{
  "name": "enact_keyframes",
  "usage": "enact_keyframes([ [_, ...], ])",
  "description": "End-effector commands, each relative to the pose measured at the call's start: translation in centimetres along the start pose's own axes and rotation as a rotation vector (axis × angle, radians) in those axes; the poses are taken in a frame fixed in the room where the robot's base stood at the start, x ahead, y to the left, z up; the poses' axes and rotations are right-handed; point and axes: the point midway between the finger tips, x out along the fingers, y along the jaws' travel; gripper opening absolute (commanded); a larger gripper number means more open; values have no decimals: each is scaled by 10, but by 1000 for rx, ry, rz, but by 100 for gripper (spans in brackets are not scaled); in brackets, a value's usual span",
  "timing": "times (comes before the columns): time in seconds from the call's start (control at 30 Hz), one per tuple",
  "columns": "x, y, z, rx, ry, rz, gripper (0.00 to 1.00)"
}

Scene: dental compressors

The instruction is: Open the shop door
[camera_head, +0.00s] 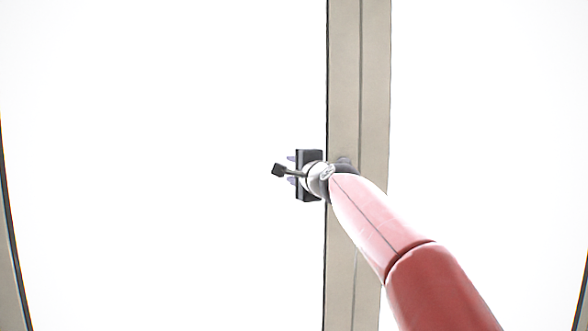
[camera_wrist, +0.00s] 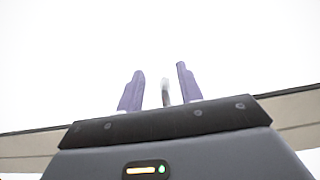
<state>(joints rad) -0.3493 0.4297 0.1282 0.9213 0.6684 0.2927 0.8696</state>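A pale beige upright (camera_head: 345,260) runs from top to bottom of the head view, with a dark line along it. It looks like part of the door or its frame; which one I cannot tell. My gripper (camera_head: 290,169) is at its left edge, fingers pointing left. In the wrist view the two purple fingers of my gripper (camera_wrist: 160,68) stand apart. A slim grey bar (camera_wrist: 165,92), pale at its end, shows between them with a gap on each side. It may be a handle; I cannot tell whether the fingers touch it.
The areas on both sides of the upright are blank bright white, so glass, wall or open space cannot be told apart. Another beige edge (camera_head: 12,280) shows at the far left. A beige strip (camera_wrist: 295,108) crosses behind my gripper in the wrist view.

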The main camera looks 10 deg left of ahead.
Motion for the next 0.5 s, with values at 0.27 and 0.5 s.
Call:
enact_keyframes([
  [0.27, 0, 0, 0, 0, 0, 0, 9],
  [0.5, 0, 0, 0, 0, 0, 0, 0],
])
